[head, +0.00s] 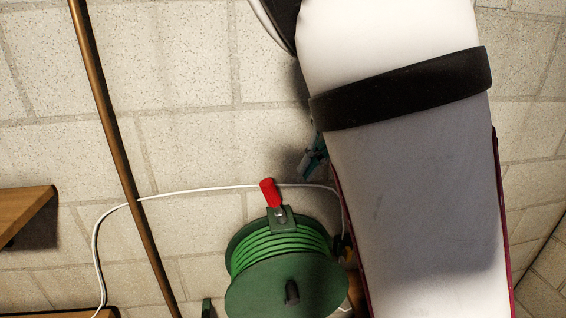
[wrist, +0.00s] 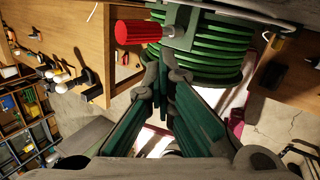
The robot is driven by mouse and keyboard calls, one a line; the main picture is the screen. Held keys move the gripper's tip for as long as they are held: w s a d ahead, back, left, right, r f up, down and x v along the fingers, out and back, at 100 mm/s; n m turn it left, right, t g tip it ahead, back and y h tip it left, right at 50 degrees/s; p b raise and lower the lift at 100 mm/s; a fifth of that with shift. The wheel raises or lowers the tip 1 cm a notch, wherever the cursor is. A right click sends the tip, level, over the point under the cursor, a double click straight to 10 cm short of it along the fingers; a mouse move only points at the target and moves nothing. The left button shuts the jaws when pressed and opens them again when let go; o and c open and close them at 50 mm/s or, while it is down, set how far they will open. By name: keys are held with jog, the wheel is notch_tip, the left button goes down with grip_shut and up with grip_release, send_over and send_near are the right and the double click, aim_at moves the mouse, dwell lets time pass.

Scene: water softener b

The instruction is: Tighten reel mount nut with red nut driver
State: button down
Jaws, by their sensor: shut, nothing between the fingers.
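The red nut driver (head: 269,192) stands tilted at the top of the reel's mount bracket (head: 283,222), its lower end at the bracket. In the wrist view its ribbed red handle (wrist: 137,32) points left, with a grey metal part at its right end. The green reel (head: 283,285) with green hose sits below it in the head view. The nut itself is not clear. My gripper (wrist: 163,77) is shut and empty, with its fingertips close to the reel and apart from the red handle. In the head view my gripper (head: 312,160) shows partly, up and right of the driver.
A white cable (head: 190,190) runs along the block wall behind the driver. A brown pipe (head: 112,125) and a wooden shelf (head: 25,213) are at left. In the wrist view, wooden shelves (wrist: 60,30) hold several tools. The wall above the driver is clear.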

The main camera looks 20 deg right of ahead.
jog(key=shift+w+d+f+t+y+b, duration=0.15)
jog(key=shift+w+d+b, duration=0.1)
jog(key=shift+d, duration=0.4)
jog(key=shift+w+d+r+t+y+b, duration=0.1)
jog(key=shift+d+t+y+b, duration=0.1)
jog(key=shift+d, duration=0.4)
jog(key=shift+s+d+y+b, duration=0.2)
jog(key=shift+d+y+b, duration=0.15)
jog(key=shift+d+b, duration=0.2)
jog(key=shift+f+m, duration=0.15)
jog(key=shift+m, duration=0.15)
jog(key=shift+s+f+m+t, duration=0.1)
jog(key=shift+m+t, duration=0.25)
jog(key=shift+m, duration=0.15)
jog(key=shift+s+a, duration=0.1)
jog(key=shift+s, duration=0.1)
notch_tip(320, 180, up, 2)
jog(key=shift+r+p, duration=0.1)
jog(key=shift+p, duration=0.5)
